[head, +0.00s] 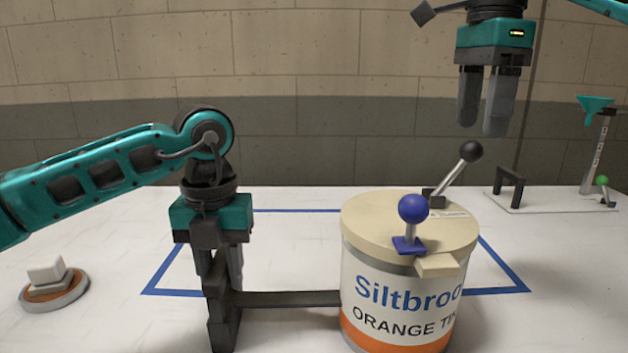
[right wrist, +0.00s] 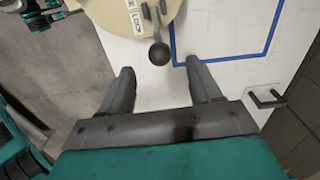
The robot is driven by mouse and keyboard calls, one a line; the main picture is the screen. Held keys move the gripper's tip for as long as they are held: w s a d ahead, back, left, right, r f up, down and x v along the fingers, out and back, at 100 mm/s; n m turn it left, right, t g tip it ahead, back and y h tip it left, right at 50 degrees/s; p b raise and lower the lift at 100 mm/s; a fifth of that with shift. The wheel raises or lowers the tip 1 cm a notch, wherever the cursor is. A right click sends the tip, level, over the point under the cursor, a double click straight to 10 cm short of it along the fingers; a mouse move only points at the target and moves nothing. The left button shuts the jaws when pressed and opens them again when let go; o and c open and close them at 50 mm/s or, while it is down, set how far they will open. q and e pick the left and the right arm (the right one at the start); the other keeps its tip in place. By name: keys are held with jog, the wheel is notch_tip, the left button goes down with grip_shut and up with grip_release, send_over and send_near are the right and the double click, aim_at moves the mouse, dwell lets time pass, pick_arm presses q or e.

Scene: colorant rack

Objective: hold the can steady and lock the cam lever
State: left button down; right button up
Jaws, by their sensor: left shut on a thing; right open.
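The can (head: 385,290) stands upright on the white table, with a cream lid and a label reading "Siltbroo" and "ORANGE TI". The cam lever (head: 455,175) rises tilted from the lid, ending in a black ball knob; it also shows in the right wrist view (right wrist: 158,38), beside a "LOCK" mark on the lid. A blue ball knob (head: 413,209) on a blue base stands at the lid's front. My left gripper (head: 222,280) is shut on a dark upright handle (head: 222,315) whose bar reaches the can's left side. My right gripper (head: 483,115) is open and empty, above the lever.
A round base with white blocks (head: 48,276) is at the left. A stand with a teal funnel (head: 596,110) and a dark bracket (head: 508,186) are at the back right.

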jog(key=shift+r, duration=0.95)
pick_arm(q)
jog(key=c, duration=0.7)
grip_release()
jog(key=shift+r, duration=0.15)
